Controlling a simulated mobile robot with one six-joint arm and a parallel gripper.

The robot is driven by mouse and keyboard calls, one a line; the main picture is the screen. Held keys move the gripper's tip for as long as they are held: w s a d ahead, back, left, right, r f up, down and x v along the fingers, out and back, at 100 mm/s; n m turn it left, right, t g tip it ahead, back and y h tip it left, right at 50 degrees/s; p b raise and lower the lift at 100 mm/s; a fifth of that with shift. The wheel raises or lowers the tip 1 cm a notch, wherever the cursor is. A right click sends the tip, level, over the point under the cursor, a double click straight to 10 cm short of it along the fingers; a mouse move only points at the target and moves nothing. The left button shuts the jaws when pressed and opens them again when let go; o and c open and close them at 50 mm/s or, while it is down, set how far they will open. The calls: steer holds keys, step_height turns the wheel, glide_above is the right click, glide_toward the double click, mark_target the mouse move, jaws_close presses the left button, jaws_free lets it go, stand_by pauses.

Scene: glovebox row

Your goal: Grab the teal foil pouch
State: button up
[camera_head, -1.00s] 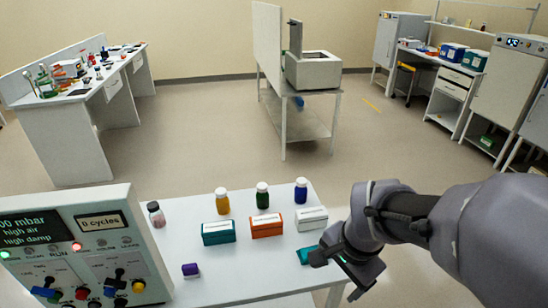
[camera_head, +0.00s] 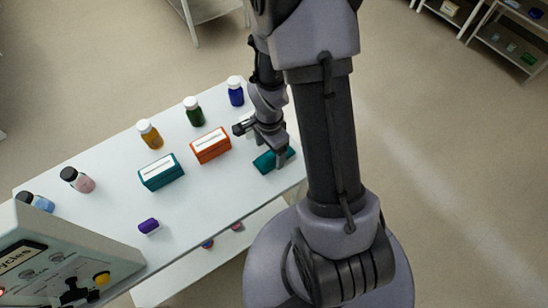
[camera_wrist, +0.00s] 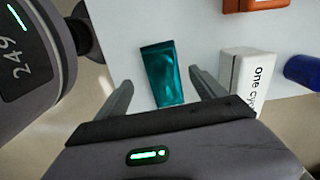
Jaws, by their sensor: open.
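The teal foil pouch (camera_head: 265,164) lies flat near the right end of the white table, partly covered by my gripper in the head view. In the wrist view the whole shiny teal pouch (camera_wrist: 163,70) shows, lying between the lines of my two fingers. My gripper (camera_head: 262,146) is over the pouch with its fingers spread. In the wrist view the open gripper (camera_wrist: 161,77) has one finger on each side of the pouch and nothing held. I cannot tell how high the fingertips are above the table.
A white box (camera_wrist: 237,72) stands close to the right finger; my arm hides it in the head view. An orange box (camera_head: 211,146), a teal box (camera_head: 161,172) and several bottles, one blue (camera_head: 236,93), stand further left and behind. A purple item (camera_head: 148,226) lies at the front.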

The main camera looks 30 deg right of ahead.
mark_target(270, 159)
steer(key=f, duration=0.3)
steer(key=f+b, duration=0.1)
steer(key=shift+w+d+f, duration=0.15)
steer(key=shift+w+f, duration=0.1)
steer(key=shift+f, duration=0.05)
steer(key=shift+r, duration=0.1)
steer(key=c, duration=1.5)
steer(key=shift+c, duration=0.2)
steer(key=shift+r, duration=0.1)
